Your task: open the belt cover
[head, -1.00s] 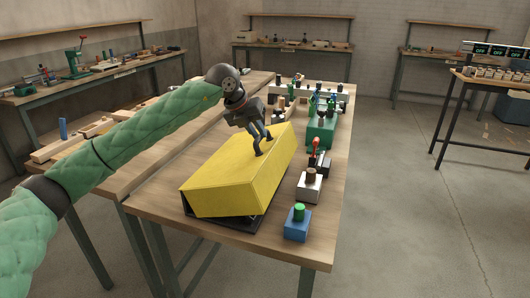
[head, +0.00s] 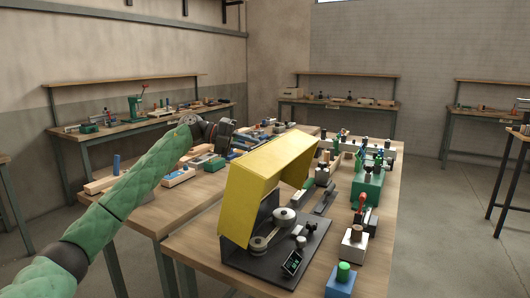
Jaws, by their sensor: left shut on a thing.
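The yellow belt cover (head: 262,175) stands tilted up on its black base (head: 275,255) on the workbench, with its open side facing right and front. My right gripper is not in view.
A blue block with a green knob (head: 340,280), a grey block with a brown knob (head: 353,244) and a green machine (head: 368,185) stand along the bench's right side. Wooden blocks (head: 178,177) lie on the bench at left.

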